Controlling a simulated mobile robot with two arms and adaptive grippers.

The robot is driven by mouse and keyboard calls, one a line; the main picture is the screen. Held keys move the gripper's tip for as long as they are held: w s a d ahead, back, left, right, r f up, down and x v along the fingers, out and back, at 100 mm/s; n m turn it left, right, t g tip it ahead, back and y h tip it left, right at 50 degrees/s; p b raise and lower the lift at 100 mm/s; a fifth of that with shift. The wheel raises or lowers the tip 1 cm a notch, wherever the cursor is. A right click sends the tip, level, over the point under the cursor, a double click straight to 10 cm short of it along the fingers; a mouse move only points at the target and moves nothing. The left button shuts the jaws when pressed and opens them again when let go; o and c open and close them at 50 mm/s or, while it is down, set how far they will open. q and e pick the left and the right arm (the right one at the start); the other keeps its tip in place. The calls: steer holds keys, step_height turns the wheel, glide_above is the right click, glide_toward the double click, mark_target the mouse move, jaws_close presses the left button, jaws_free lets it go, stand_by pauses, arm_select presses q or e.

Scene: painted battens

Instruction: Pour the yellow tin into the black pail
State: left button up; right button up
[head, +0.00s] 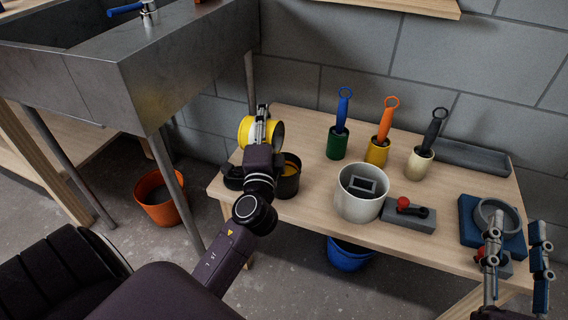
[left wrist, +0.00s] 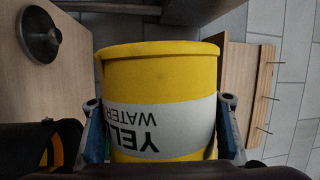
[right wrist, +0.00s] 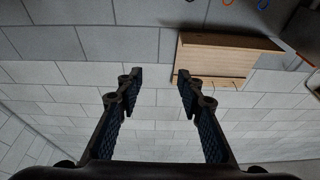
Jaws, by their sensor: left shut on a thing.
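The yellow tin (head: 246,130) has a white label band and is held above the table's back left part. It lies tipped over, its mouth toward the right in the head view. My left gripper (head: 262,122) is shut around its sides; the tin fills the middle of the left wrist view (left wrist: 160,75), its lettering upside down. The black pail (head: 291,186) stands on the table just below and right of the tin, with yellow inside; my left arm partly hides it. It also shows at lower left of the left wrist view (left wrist: 25,146). My right gripper (head: 516,250) is open and empty.
On the table (head: 310,204) stand brush cups, a white pot (head: 357,205), a grey block with a red knob (head: 408,219) and a blue pad with a ring (head: 476,236). A dark disc (left wrist: 40,35) lies near the pail. A metal sink (head: 185,62) stands left.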

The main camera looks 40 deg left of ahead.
arm_select(q)
steer(key=shift+w+d+r+m+t, duration=0.1)
steer(key=shift+d+r+m+t, duration=0.25)
steer(key=shift+m, duration=0.35)
arm_select(e)
steer(key=shift+s+r+t+y, duration=0.25)
steer(key=shift+r+t+y, duration=0.05)
steer(key=shift+r, duration=0.45)
